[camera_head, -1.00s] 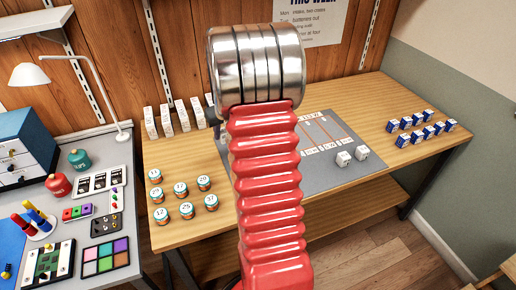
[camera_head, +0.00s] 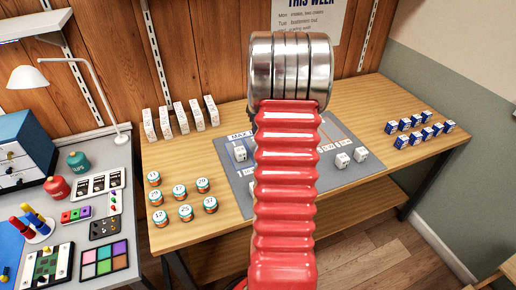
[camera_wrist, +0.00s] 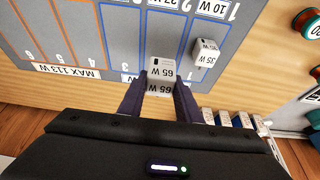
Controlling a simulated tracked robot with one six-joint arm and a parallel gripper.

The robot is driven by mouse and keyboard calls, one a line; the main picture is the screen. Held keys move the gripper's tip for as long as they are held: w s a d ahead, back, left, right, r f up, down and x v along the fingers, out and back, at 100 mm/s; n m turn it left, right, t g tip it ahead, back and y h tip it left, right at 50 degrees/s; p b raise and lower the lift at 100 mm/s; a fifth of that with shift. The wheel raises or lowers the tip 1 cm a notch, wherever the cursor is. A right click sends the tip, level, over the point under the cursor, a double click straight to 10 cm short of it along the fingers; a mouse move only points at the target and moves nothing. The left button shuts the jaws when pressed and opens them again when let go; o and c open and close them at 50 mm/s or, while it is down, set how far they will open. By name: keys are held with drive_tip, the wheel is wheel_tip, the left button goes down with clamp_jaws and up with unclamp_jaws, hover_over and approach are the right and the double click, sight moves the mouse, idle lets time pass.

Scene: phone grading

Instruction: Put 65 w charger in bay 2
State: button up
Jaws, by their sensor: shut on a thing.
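My gripper (camera_wrist: 160,98) is shut on a white charger marked 65 W (camera_wrist: 161,72), with a dark finger on each side, in the wrist view. It holds the charger over the grey mat (camera_wrist: 120,20), near a blue-lined lane. Another white charger marked 35 W (camera_wrist: 206,53) is on the mat to the right of the held one, in a neighbouring lane. In the head view my red arm hides the gripper, the held charger and the middle of the mat (camera_head: 226,178).
Two white chargers (camera_head: 342,160) (camera_head: 360,154) sit at the mat's right side, and one white charger (camera_head: 240,153) at its left. Numbered round tins (camera_head: 185,213) stand front left, upright white boxes (camera_head: 180,118) at the back left, and blue-white boxes (camera_head: 415,135) at the right.

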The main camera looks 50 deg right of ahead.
wheel_tip(320, 180, down, 5)
drive_tip(key=shift+f, duration=0.1)
idle(0.3)
drive_tip(key=shift+f, duration=1.8)
drive_tip(key=shift+f, duration=0.1)
drive_tip(key=o, duration=1.1)
drive_tip(key=v, duration=1.2)
